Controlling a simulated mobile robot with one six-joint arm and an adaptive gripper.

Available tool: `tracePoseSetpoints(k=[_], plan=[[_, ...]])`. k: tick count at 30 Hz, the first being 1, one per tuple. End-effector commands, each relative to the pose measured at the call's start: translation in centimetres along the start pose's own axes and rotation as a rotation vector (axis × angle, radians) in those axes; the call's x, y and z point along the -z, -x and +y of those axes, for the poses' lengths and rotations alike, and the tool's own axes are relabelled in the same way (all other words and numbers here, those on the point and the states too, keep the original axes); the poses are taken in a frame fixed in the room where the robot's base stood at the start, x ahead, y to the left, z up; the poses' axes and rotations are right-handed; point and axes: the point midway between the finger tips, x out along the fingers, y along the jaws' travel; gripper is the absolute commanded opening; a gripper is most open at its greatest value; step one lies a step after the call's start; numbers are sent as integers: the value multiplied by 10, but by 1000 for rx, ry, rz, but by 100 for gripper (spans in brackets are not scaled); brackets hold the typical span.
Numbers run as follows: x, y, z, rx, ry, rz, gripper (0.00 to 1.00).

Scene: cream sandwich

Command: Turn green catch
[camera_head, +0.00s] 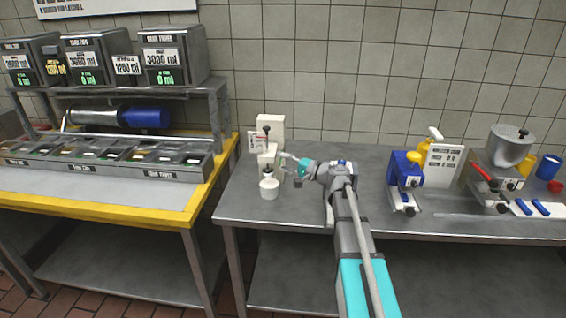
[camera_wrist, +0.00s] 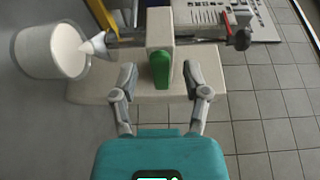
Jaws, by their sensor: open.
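The green catch (camera_wrist: 161,70) stands on the front of a cream-coloured machine in the wrist view. My gripper (camera_wrist: 160,80) is open, with one finger on each side of the catch and a gap visible on both sides. In the head view my gripper (camera_head: 288,165) is beside the cream machine (camera_head: 270,130), at its right. The catch is too small to make out clearly in the head view.
A sign (camera_wrist: 212,14) and a red-and-black lever (camera_wrist: 238,36) are by the machine. On the same table (camera_head: 300,222) stand a blue device (camera_head: 403,172) and a grey machine with a hopper (camera_head: 508,145), to the right of my arm. A yellow-edged counter (camera_head: 100,208) is at left.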

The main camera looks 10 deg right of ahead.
Motion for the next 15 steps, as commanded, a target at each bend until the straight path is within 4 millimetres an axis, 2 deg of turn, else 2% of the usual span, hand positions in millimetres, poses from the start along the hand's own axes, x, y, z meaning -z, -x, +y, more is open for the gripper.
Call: tracePoseSetpoints(k=[6, 15], plan=[[0, -13, 0, 0, 0, 0, 60], [0, -14, 0, 0, 0, 0, 60]])
